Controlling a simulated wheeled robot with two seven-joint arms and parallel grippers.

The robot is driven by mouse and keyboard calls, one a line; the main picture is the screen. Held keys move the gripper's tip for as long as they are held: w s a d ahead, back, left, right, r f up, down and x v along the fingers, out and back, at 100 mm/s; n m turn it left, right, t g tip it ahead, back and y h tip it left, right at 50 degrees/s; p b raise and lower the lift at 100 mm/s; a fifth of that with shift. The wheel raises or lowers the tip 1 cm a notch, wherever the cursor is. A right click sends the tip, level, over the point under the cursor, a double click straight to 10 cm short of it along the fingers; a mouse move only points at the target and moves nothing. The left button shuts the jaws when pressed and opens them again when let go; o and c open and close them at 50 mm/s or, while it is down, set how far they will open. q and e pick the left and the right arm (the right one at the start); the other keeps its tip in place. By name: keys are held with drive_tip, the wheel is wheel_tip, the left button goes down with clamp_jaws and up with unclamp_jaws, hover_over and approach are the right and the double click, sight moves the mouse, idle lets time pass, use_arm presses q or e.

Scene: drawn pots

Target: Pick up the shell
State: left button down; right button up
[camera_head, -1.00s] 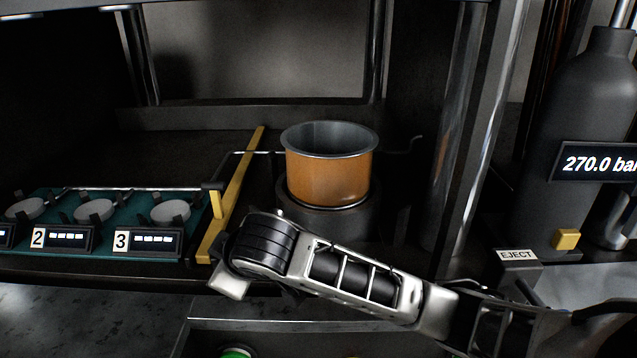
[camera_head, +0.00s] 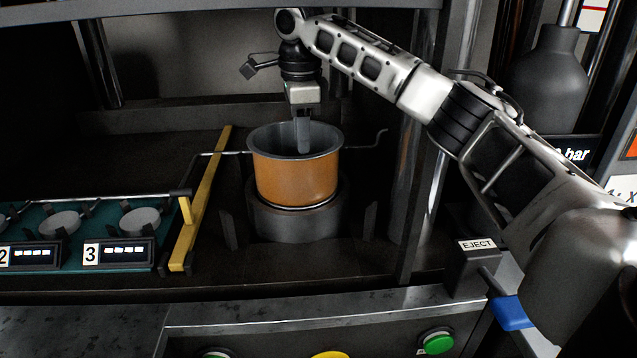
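The shell is an orange-brown, open-topped metal cup (camera_head: 290,180) with a grey inside. It stands upright on a round dark pedestal (camera_head: 297,222) in the middle of the camera_head view. My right gripper (camera_head: 303,148) points straight down over the shell, its finger tips reaching inside the mouth, in front of the far inner wall. The fingers overlap from this angle, so whether they are apart or touch the wall cannot be told. My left gripper is not in view.
A yellow bar (camera_head: 203,195) stands left of the shell. A teal tray (camera_head: 95,262) with round pale discs and numbered displays lies farther left. A metal column (camera_head: 411,190) stands to the right, with an EJECT block (camera_head: 476,262) beyond it. A green button (camera_head: 436,343) is below.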

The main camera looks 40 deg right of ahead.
sight(296, 161)
drive_tip(key=shift+s+d+f, duration=0.1)
drive_tip(key=shift+f, duration=0.6)
drive_tip(key=f, duration=0.2)
drive_tip(key=f+p, duration=0.1)
drive_tip(key=f, duration=0.3)
drive_tip(key=shift+w+d, duration=0.15)
drive_tip(key=shift+w, duration=0.15)
drive_tip(key=shift+r, duration=0.1)
clamp_jaws()
drive_tip(key=shift+r, duration=0.1)
idle(0.3)
